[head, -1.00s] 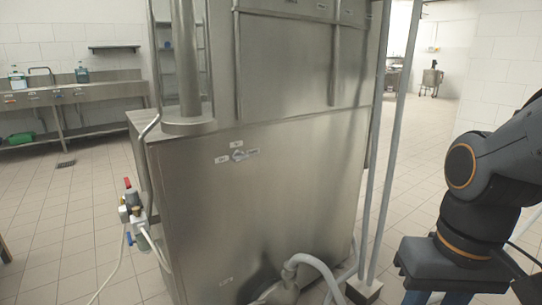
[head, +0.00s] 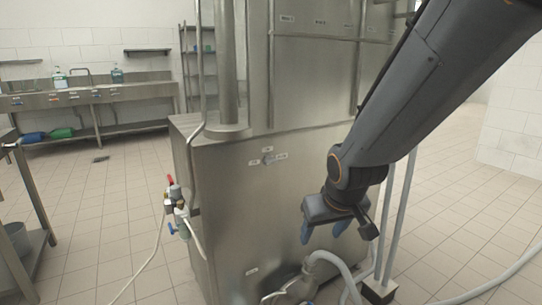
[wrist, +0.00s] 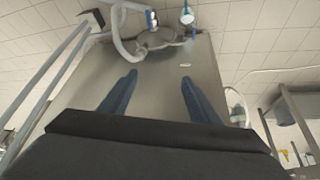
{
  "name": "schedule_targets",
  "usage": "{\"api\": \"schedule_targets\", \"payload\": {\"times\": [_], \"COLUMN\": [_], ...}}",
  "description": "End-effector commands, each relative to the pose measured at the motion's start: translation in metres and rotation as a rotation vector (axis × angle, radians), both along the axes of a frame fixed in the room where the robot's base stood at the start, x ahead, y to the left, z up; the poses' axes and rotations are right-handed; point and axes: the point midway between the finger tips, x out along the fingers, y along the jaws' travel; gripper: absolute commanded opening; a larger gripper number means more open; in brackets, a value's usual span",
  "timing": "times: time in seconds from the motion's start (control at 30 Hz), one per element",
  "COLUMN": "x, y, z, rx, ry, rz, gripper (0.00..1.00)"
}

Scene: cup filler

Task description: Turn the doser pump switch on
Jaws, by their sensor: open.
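The doser pump switch (head: 268,159) is a small knob with small white labels around it. It sits on the upper front panel of the steel machine (head: 240,215) in the head view. My gripper (head: 322,230) is open and empty, with blue fingers pointing down, in front of the panel's right side. It is below and to the right of the switch, apart from it. In the wrist view my gripper (wrist: 155,88) shows both fingers spread in front of the steel panel. I cannot make out the switch in the wrist view.
A pump with a grey hose (head: 325,262) sits low at the machine's front. Grey vertical pipes (head: 398,215) stand at its right. A valve with red and blue handles (head: 175,205) is on its left side. A steel sink counter (head: 95,95) stands behind.

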Motion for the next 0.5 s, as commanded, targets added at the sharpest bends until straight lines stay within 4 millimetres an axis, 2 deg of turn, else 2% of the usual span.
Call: {"api": "schedule_targets", "payload": {"times": [0.03, 0.1, 0.2, 0.3, 0.4, 0.5], "x": [0.025, 0.061, 0.107, 0.144, 0.172, 0.189], "y": [0.004, 0.011, 0.024, 0.037, 0.051, 0.063], "z": [0.006, 0.011, 0.02, 0.028, 0.037, 0.045], "rx": [0.01, 0.032, 0.074, 0.129, 0.197, 0.275], "ry": [-0.062, -0.165, -0.307, -0.444, -0.577, -0.7], "rz": [0.012, 0.039, 0.078, 0.121, 0.168, 0.21], "gripper": [0.56, 0.56, 0.56, 0.56, 0.56, 0.56]}}
